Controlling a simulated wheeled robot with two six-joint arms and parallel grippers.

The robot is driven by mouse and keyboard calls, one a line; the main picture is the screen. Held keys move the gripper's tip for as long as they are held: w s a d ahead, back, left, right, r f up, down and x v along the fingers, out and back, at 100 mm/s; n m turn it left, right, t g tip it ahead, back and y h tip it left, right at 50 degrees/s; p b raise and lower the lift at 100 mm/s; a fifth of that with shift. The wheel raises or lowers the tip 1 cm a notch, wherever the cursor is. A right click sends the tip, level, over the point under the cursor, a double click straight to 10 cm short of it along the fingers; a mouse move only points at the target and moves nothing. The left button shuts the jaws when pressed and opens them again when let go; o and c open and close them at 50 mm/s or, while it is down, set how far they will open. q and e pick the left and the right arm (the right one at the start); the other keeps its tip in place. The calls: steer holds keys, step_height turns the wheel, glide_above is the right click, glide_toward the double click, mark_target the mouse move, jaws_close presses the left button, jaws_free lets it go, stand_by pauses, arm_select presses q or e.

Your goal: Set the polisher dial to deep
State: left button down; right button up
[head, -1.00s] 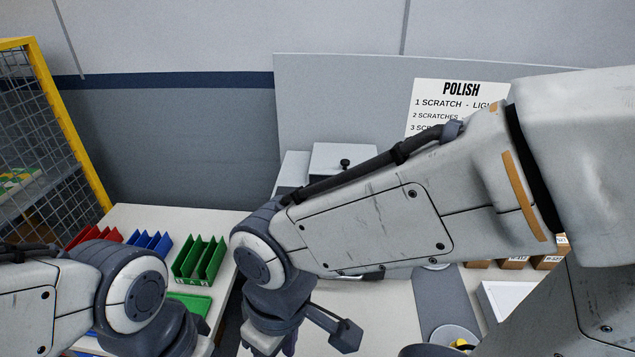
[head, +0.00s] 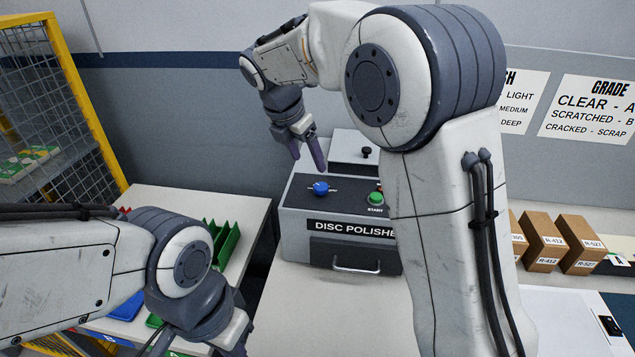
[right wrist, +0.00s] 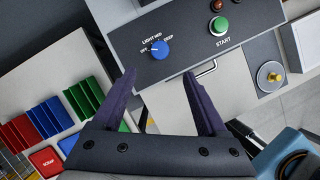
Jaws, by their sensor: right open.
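The blue dial (head: 321,188) is on the sloping top panel of the grey disc polisher (head: 296,222). In the right wrist view the dial (right wrist: 160,50) has OFF, LIGHT, MED and DEEP printed around it; I cannot tell surely which its mark points to. My right gripper (head: 307,162) is open and empty, above and behind the dial in the head view, apart from it. In the right wrist view its fingertips (right wrist: 159,75) spread on either side below the dial. My left gripper (head: 238,335) is low at the front left; its jaws are unclear.
A green START button (head: 376,198) sits right of the dial, with a red one by it. A drawer handle (head: 356,269) is on the polisher's front. Green bins (head: 222,243) stand left, cardboard boxes (head: 543,240) right. My right arm hides the polisher's right side.

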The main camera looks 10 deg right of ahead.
mark_target(320, 186)
steer(key=p+x, duration=0.1)
steer(key=x, duration=0.9)
steer(key=shift+w+d+f, duration=0.1)
steer(key=shift+w+f, duration=0.05)
steer(key=shift+w, duration=0.05)
jaws_close()
